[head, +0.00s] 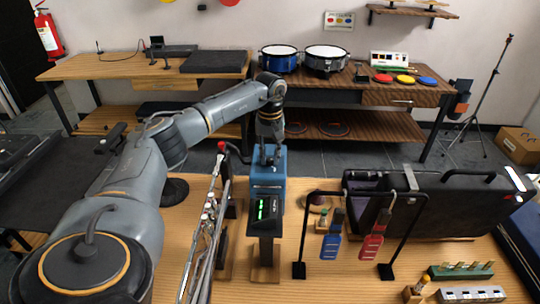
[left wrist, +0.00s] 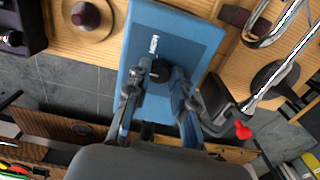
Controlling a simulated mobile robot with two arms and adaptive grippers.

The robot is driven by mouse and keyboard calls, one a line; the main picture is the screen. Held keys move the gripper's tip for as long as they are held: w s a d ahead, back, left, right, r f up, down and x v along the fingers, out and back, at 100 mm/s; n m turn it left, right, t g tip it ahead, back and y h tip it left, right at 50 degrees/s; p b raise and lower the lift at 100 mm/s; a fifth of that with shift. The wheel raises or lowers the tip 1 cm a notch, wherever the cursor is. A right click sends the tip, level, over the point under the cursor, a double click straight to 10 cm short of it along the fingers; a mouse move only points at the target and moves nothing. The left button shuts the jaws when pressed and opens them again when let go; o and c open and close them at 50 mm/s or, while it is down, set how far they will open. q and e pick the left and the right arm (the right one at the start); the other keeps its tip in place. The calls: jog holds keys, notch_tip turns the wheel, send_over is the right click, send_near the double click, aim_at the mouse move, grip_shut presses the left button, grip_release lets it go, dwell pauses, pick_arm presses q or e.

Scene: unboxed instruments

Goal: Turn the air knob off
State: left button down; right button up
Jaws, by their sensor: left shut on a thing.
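A blue box-shaped device (head: 268,182) stands on a stand at the middle of the wooden table, with a dark panel and green readout (head: 265,210) on its near side. In the left wrist view its blue face (left wrist: 195,38) carries a small white label. A small black knob (left wrist: 160,70) sticks out of that face. My left gripper (head: 268,154) reaches the top of the device from behind. In the left wrist view its fingers (left wrist: 160,80) are closed on the knob from both sides. The knob is hidden in the head view. My right gripper is not in view.
A trumpet (head: 209,225) stands close left of the device. A black rack with blue and red paddle-like pieces (head: 372,246) and an open black case (head: 450,205) are to the right. Drums (head: 326,60) stand on the far bench.

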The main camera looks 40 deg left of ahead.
aim_at(270, 159)
pick_arm(q)
jog(key=c, duration=1.1)
grip_release()
jog(key=shift+c, duration=0.2)
jog(key=shift+r, duration=0.1)
notch_tip(270, 159, up, 12)
